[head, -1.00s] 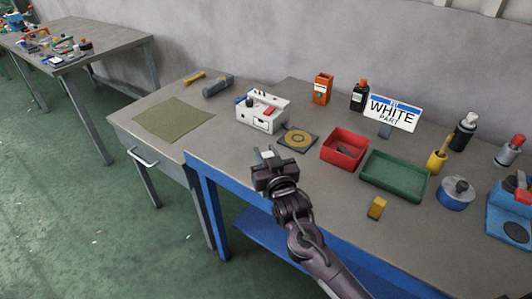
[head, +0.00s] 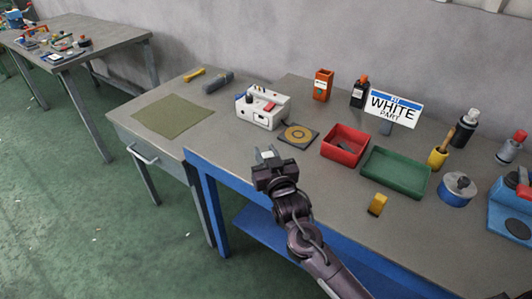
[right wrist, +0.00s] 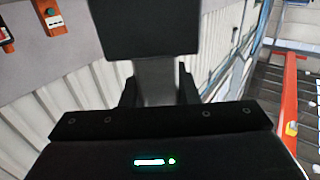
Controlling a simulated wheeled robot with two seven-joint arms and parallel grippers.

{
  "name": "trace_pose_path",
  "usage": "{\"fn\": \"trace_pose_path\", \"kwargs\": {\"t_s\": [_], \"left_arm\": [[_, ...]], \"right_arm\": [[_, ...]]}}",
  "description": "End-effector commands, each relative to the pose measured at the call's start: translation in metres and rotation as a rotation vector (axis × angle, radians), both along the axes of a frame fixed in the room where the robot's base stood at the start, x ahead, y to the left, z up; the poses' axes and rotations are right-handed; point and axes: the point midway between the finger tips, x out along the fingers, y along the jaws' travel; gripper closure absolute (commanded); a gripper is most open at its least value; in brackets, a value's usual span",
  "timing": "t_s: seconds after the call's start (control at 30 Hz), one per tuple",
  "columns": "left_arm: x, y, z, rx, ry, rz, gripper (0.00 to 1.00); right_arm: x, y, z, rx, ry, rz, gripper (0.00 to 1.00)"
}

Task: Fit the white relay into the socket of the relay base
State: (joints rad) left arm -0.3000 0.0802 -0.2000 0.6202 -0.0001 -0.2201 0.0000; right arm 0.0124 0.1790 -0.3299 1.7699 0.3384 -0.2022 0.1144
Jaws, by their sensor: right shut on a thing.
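My right gripper (head: 268,156) is in front of the white box, over the table's front edge in the head view. It is shut on a small pale grey-white piece, mostly hidden by the jaws; it may be the white relay. In the right wrist view, a grey piece (right wrist: 154,82) shows between the dark fingers, with a black block (right wrist: 145,28) beyond it; I cannot tell what the block belongs to. The white box (head: 262,108) with red and dark parts on top may be the relay base. Its socket is too small to make out. My left gripper is not in view.
A yellow block (head: 377,204) lies near the front edge. A "WHITE PART" sign (head: 393,107) stands behind. An olive mat (head: 172,116) lies left.

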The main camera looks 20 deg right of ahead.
Motion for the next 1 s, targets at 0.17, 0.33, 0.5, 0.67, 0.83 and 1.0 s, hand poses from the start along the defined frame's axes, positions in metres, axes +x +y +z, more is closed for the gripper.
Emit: {"fn": "trace_pose_path", "kwargs": {"t_s": [0.17, 0.33, 0.5, 0.67, 0.83, 1.0], "left_arm": [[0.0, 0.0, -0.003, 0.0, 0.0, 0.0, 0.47], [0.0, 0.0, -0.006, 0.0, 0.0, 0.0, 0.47], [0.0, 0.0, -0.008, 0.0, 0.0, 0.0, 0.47], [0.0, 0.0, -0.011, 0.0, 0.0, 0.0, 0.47], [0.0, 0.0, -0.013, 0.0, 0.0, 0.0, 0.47], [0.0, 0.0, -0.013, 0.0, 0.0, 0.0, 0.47]], "right_arm": [[0.0, 0.0, -0.005, 0.0, 0.0, 0.0, 0.99], [0.0, 0.0, -0.01, 0.0, 0.0, 0.0, 0.99], [0.0, 0.0, -0.014, 0.0, 0.0, 0.0, 0.99], [0.0, 0.0, -0.018, 0.0, -0.001, 0.0, 0.99], [0.0, 0.0, -0.022, 0.0, -0.001, 0.0, 0.99], [0.0, 0.0, -0.022, 0.0, -0.001, 0.0, 0.59]]}}
